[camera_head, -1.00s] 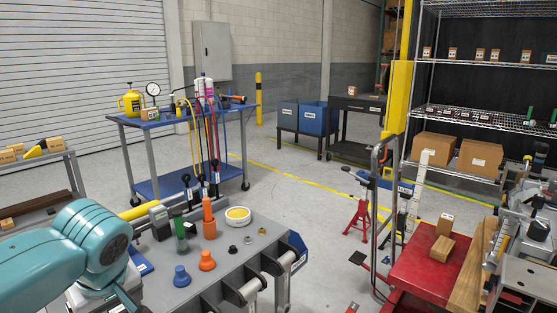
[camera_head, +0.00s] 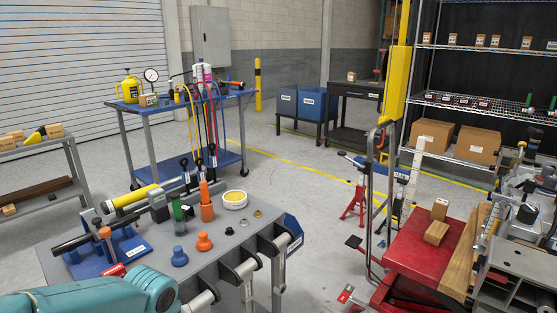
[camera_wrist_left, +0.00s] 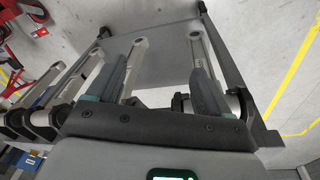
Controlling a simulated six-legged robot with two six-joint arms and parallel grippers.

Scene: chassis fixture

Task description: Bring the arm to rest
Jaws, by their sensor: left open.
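My left arm (camera_head: 110,297) is teal and lies low across the bottom left of the head view, in front of the grey workbench (camera_head: 130,232). Its gripper is outside the head view. In the left wrist view the left gripper (camera_wrist_left: 160,65) has its two dark fingers spread apart with nothing between them. Pale metal bars (camera_wrist_left: 197,55) and a grey panel show beyond the fingers; their distance from the fingertips is hard to judge. My right arm and gripper are not seen.
The workbench carries a blue plug (camera_head: 180,256), an orange plug (camera_head: 204,241), a white bowl (camera_head: 235,200) and a blue tool stand (camera_head: 110,260). Rollers stick out along its front side. A red cart (camera_head: 425,258) stands right. Open floor (camera_head: 310,200) lies between.

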